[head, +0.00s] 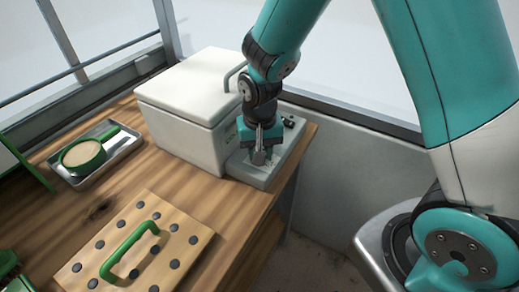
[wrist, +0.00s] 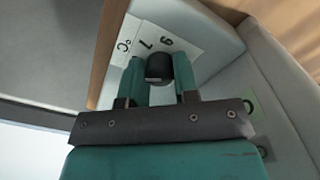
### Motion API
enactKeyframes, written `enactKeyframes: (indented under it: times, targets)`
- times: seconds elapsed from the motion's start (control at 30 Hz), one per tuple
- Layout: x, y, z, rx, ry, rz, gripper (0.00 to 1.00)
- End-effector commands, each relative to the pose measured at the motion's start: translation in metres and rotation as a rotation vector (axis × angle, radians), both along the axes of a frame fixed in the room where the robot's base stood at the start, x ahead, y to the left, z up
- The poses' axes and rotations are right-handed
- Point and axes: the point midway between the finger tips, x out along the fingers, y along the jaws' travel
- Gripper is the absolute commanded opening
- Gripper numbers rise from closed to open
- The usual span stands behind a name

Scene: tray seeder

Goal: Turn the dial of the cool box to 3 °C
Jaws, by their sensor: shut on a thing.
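The white cool box (head: 185,112) stands at the back of the wooden bench, lid shut. A grey control ledge (head: 246,172) juts out on its right side. My gripper (head: 262,158) points down over this ledge. In the wrist view its two green fingers (wrist: 159,72) are shut on the dark dial (wrist: 159,66), one on either side. A white scale plate (wrist: 150,40) shows behind the dial with "°C" and two digits, seen turned. The rest of the scale and the dial's pointer are hidden, so I cannot tell the setting.
A metal tray (head: 127,150) with a green-rimmed sieve (head: 83,156) lies left of the cool box. A wooden board with dark spots (head: 75,272) and a green handle (head: 128,248) lies in front. The bench's right edge is close to the ledge, with a grey wall beyond.

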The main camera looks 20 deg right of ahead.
Motion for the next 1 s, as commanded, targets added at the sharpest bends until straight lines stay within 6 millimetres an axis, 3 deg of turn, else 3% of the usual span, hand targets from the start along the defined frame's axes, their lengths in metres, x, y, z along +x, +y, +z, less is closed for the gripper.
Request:
enactKeyframes:
  times: [1.0]
  targets:
    - [0.0007,0.0002,0.0010,0.000,-0.001,0.752,0.04]
